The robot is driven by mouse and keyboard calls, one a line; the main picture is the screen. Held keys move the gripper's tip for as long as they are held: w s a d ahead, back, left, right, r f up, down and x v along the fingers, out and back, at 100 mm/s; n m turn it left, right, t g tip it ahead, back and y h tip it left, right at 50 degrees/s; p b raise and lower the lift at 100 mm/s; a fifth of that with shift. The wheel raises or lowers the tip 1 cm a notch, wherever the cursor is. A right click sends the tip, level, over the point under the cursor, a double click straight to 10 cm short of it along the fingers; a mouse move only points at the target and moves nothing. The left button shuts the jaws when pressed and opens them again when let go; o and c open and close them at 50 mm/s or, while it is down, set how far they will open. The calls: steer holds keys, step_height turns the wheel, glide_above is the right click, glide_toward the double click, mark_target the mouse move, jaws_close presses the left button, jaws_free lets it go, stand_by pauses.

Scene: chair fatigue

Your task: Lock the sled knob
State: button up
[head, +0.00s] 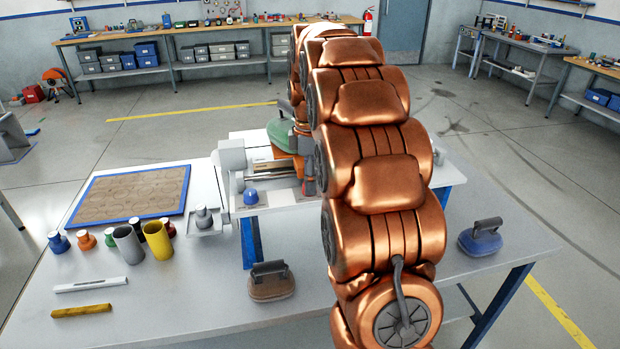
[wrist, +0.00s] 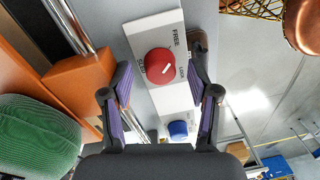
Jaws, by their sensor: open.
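In the wrist view, the red sled knob (wrist: 158,62) sits on a white label plate (wrist: 150,28). A short white mark on its top runs diagonally toward the upper right. FREE is printed near the plate's top right, with smaller text at the knob's sides. My gripper (wrist: 163,80) is open. Its purple-padded fingers stand left and right of the knob, with visible gaps and nothing between them held. Contact is not seen.
An orange block (wrist: 78,88), a metal rod (wrist: 68,22) and a green rounded thing (wrist: 38,135) crowd the left. In the head view, cups and a blue-framed board (head: 74,207) occupy the table's left; its right front is clearer.

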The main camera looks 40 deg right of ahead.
steer(key=shift+f, duration=0.35)
jaws_close()
stand_by(0.4)
